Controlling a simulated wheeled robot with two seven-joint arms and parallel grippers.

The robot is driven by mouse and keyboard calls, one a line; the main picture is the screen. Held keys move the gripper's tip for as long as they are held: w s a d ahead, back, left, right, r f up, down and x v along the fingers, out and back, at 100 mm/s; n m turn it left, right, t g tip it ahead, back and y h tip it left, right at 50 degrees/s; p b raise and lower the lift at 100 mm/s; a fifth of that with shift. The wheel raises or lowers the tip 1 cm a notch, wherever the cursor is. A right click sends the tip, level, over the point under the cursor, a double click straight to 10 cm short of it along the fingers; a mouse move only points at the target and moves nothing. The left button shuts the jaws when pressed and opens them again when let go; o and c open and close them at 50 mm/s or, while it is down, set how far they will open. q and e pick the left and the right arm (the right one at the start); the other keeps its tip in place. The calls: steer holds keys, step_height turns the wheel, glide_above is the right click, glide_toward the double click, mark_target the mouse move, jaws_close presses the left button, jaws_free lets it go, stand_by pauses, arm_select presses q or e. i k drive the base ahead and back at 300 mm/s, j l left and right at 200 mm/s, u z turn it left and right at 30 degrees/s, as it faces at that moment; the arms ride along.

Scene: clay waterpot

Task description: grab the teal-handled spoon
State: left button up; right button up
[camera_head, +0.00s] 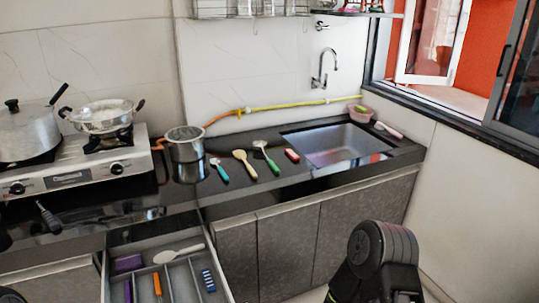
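A short utensil with a teal handle (221,173) and a pale head lies on the dark counter, just right of the steel pot. Its handle points toward the counter's front edge. A wooden-looking spoon (245,164) and a green-handled spoon (267,157) lie to its right, apart from it. The head shapes are small and hard to tell. Part of my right arm shows at the bottom right, below the counter, but no gripper fingers are visible. My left gripper is not visible either.
A steel pot (187,150) stands left of the utensils. A red-and-white item (292,155) and the sink (340,142) are to the right. An open drawer (221,284) with utensils juts out below. The stove (80,166) with cookware is at left.

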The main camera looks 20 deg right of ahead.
mark_target(214, 162)
steer(key=i+l+z, duration=0.1)
steer(key=l, duration=0.35)
steer(key=i+l+z, duration=0.1)
steer(key=i+l, duration=0.45)
steer(key=l, duration=0.3)
steer(key=i+l+z, duration=0.15)
steer(key=l, duration=0.25)
steer(key=i, duration=0.1)
